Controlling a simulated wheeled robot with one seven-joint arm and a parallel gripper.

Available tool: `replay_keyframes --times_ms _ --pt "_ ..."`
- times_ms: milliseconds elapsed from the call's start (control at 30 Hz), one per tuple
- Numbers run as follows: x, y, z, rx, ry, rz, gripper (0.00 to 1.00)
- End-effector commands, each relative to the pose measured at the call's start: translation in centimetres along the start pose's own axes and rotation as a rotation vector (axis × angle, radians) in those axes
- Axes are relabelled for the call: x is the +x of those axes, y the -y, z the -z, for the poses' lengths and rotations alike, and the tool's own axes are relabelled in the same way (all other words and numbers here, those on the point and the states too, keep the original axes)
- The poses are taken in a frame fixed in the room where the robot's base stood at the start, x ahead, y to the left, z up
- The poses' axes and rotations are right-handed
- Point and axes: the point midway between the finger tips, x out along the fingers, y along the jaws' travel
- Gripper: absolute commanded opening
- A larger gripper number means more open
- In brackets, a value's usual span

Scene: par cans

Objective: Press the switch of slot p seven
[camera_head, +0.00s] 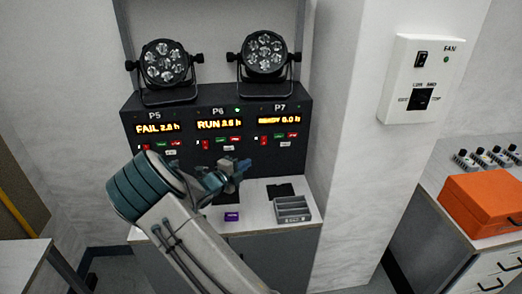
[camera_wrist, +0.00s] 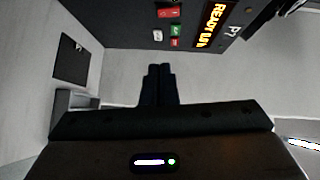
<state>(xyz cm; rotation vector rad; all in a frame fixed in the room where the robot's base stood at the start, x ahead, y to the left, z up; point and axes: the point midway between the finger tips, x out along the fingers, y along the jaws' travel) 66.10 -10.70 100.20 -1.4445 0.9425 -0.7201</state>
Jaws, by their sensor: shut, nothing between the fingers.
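The slot P7 section of the black panel shows a lit amber display (camera_head: 279,119) that appears to read READY 0.0 h. Below it are a red rocker switch (camera_head: 264,141), a green button (camera_head: 279,136), a red button (camera_head: 293,134) and a small white label (camera_head: 279,149). In the wrist view the turned panel shows the red rocker switch (camera_wrist: 168,12) at the top. My gripper (camera_head: 244,164) is shut and empty, in front of the panel, below and left of the P7 switch. Its fingertips (camera_wrist: 160,69) show apart from the controls.
Slot P5 (camera_head: 158,128) reads FAIL and slot P6 (camera_head: 218,124) reads RUN, with a green light above. Two lamps stand on top, one at left (camera_head: 164,64), one at right (camera_head: 264,54). A grey tray (camera_head: 293,216), dark pad and purple box (camera_head: 232,216) lie on the counter below.

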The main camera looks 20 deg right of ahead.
Motion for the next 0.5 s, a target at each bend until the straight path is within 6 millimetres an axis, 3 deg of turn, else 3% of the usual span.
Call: replay_keyframes --times_ms 267,500 --pt "1.8 0.1 0.1 0.002 -0.003 -0.001 0.00" --pt "6.8 0.2 0.2 0.002 -0.005 -0.001 0.00"
